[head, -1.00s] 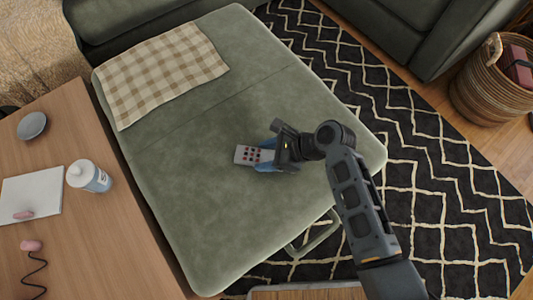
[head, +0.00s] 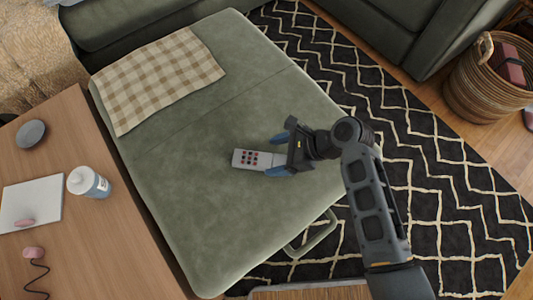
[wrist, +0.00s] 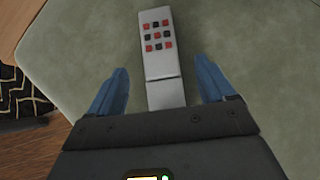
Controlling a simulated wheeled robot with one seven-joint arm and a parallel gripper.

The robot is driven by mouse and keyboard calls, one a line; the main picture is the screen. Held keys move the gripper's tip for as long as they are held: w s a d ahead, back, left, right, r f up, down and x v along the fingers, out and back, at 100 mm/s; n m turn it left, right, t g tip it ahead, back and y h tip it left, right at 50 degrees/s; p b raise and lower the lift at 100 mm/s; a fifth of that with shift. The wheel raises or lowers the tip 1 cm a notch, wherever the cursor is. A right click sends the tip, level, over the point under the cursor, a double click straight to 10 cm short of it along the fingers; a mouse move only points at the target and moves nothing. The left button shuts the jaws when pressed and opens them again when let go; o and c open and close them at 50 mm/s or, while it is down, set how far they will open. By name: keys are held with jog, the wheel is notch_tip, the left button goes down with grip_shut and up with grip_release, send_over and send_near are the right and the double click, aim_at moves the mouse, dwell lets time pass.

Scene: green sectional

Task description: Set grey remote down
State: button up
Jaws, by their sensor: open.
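The grey remote (head: 257,159) has red and dark buttons and lies on the green sectional's seat (head: 220,220). In the wrist view the remote (wrist: 162,62) lies lengthwise, its near end between my gripper's blue fingers. My gripper (head: 279,156) is open, with a finger on each side of the remote and a gap to each. In the wrist view the fingers of my gripper (wrist: 163,86) stand wide apart, not touching the remote. The part of the remote nearest the palm is hidden by the gripper body.
A checked cloth (head: 158,78) lies on the far part of the seat. A wooden table (head: 110,235) at the left holds a bottle (head: 88,183), a grey disc (head: 32,133) and a white pad (head: 30,205). A wicker basket (head: 485,85) stands far right. The seat around the remote is clear.

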jog(key=p+v, duration=0.1)
jog(key=v, duration=0.6)
jog(key=shift+f, duration=0.1)
jog(key=s+d+f+n+t+h, duration=0.1)
jog(key=s, duration=0.2)
jog(key=s+d+f+n+t+h, duration=0.1)
jog(key=s, duration=0.2)
jog(key=s+d+f+n+t, duration=0.1)
jog(key=s+f, duration=0.1)
jog(key=shift+s+t+h, duration=0.3)
jog(key=shift+s+h, duration=0.1)
jog(key=s+d+r+n+t+h, duration=0.3)
jog(key=s+d+r+n, duration=0.1)
jog(key=s+r+n, duration=0.3)
jog(key=s+d+r+n+t+h, duration=0.3)
jog(key=s+d+r+n, duration=0.15)
jog(key=s+r, duration=0.35)
jog(key=s+r+n+t, duration=0.3)
jog(key=s+r+n, duration=0.2)
jog(key=r, duration=0.6)
jog(key=shift+d+r+n+t, duration=0.2)
jog(key=shift+d+n+t, duration=0.15)
jog(key=shift+d, duration=0.15)
